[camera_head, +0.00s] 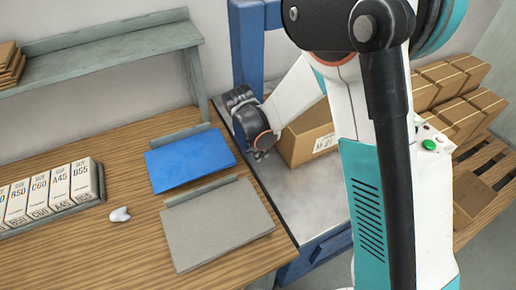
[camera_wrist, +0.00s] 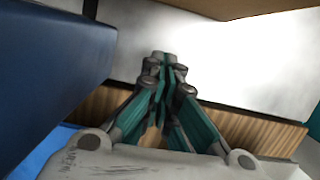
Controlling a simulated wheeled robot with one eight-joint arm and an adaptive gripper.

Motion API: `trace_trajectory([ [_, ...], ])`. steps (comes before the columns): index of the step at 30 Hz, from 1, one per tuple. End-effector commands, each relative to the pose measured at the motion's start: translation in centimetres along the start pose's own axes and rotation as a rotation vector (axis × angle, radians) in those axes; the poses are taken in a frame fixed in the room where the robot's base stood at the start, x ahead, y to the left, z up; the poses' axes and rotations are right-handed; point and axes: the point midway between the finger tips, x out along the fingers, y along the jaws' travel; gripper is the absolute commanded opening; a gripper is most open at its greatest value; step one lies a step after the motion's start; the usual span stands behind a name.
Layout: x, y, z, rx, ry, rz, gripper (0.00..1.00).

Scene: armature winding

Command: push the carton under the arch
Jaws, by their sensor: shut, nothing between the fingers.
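The brown carton (camera_head: 305,138) with a white label stands on a grey metal surface (camera_head: 305,203), partly hidden behind my arm. Its brown edge also shows at the top right of the wrist view (camera_wrist: 225,7). The blue arch (camera_head: 246,55) rises at the back of the metal surface; my arm hides much of it. My gripper (camera_head: 262,154) is low over the metal surface, just left of the carton. In the wrist view its fingertips (camera_wrist: 161,57) are together and empty, with a gap in the picture between them and the carton. I cannot tell whether it touches the surface.
The wooden bench (camera_head: 115,245) on the left holds a blue panel (camera_head: 190,160), a grey panel (camera_head: 218,224), a row of labelled boxes (camera_head: 62,190) and a small white object (camera_head: 120,214). Several cartons (camera_head: 455,90) are stacked on a wooden pallet (camera_head: 490,205) at the right.

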Motion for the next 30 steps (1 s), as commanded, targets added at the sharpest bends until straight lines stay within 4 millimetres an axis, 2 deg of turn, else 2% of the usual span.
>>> trace_trajectory([
  [1,1.4,0.0,-0.1,0.001,0.0,0.0,0.0],
  [4,3.2,0.0,0.0,0.002,0.0,0.0,0.0],
  [6,3.2,0.0,1.3,0.005,0.0,-0.001,0.0],
  [12,3.6,0.0,3.4,0.003,0.0,0.0,0.0],
  [26,3.6,0.0,4.0,0.002,0.0,0.0,0.0],
  [30,3.9,0.0,5.1,0.004,0.0,0.0,0.0],
])
